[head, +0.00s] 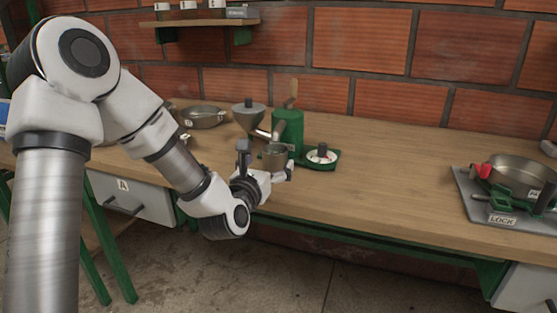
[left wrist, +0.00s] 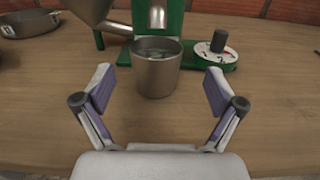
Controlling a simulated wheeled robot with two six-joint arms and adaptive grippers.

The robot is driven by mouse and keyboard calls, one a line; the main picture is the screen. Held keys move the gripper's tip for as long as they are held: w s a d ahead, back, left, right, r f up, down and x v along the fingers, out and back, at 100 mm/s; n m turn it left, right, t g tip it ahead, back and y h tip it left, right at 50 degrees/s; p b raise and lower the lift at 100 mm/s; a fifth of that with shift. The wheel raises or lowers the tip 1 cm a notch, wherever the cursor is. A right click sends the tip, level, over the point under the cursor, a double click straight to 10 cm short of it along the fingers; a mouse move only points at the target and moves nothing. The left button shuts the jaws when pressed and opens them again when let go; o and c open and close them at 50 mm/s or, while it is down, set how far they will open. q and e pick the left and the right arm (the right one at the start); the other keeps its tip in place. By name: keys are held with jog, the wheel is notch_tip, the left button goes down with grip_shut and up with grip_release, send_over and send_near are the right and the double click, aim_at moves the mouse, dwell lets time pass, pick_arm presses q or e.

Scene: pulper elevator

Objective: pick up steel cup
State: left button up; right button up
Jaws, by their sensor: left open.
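The steel cup (left wrist: 157,78) stands upright on the wooden bench, below the spout of the green pulper (left wrist: 170,22). Something greenish shows inside it, too small to name. In the head view the steel cup (head: 275,157) is partly behind my left gripper (head: 266,166). The left gripper (left wrist: 158,88) is open in the wrist view, with one finger to each side of the cup. Gaps show between the fingers and the cup on both sides. My right gripper is not in view.
A white dial (head: 321,157) on a green base stands just right of the cup. A grey funnel (head: 249,113) and a metal pan (head: 203,117) stand to the left. A tray marked LOCK (head: 480,211) holds another pan (head: 517,176) at far right. The bench between is clear.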

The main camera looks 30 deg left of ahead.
pick_arm(q)
jog(key=x, duration=0.6)
jog(key=shift+s+a, duration=0.1)
jog(key=shift+a, duration=0.05)
jog(key=c, duration=1.3)
jog(key=shift+r, duration=0.1)
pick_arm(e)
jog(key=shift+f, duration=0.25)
